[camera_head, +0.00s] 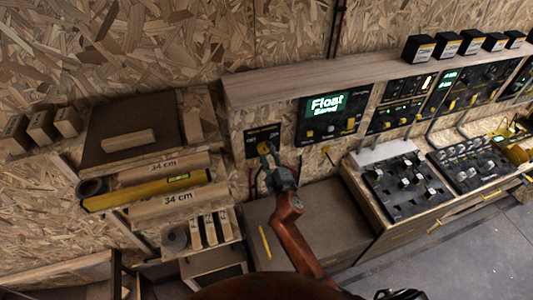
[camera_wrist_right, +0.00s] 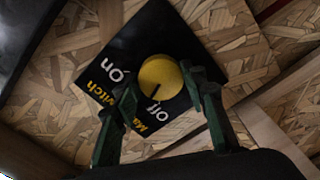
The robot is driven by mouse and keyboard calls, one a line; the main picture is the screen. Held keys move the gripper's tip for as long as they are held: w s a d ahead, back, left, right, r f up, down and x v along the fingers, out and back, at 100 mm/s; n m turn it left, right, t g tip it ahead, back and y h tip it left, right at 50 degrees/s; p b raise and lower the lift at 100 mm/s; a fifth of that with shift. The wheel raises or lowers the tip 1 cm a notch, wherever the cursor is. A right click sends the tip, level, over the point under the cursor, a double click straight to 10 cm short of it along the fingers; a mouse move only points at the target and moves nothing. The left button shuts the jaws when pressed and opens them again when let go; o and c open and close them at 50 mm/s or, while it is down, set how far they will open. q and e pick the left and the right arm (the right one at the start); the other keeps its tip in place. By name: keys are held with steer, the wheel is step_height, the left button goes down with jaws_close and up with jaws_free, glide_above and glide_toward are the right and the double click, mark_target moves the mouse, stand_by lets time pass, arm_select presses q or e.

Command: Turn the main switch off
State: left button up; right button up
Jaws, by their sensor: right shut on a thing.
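The main switch is a round yellow knob (camera_wrist_right: 160,78) on a black panel (camera_wrist_right: 140,35) with "On" and "Off" labels. In the head view, the panel (camera_head: 263,134) sits on the wooden wall left of the "Float" display. The knob's dark pointer mark points to the lower left in the wrist view, between the labels and nearer "Off". My right gripper (camera_wrist_right: 158,86) is shut on the knob, one dark green finger on each side. In the head view, my right gripper (camera_head: 269,158) partly covers the switch. My left gripper is not in view.
A lit "Float" display panel (camera_head: 328,115) is right of the switch. Control boards with knobs (camera_head: 405,187) lie farther right. Left are shelves with wooden blocks and tubes marked 34 cm (camera_head: 182,203). A brown box top (camera_head: 325,215) lies below the switch.

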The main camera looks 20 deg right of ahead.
steer(key=n, duration=0.5)
steer(key=shift+n+p, duration=0.3)
stand_by(0.4)
steer(key=o, duration=1.2)
steer(key=shift+c, duration=0.2)
steer(key=shift+s, duration=0.1)
steer(key=s, duration=1.2)
steer(key=shift+d, duration=0.2)
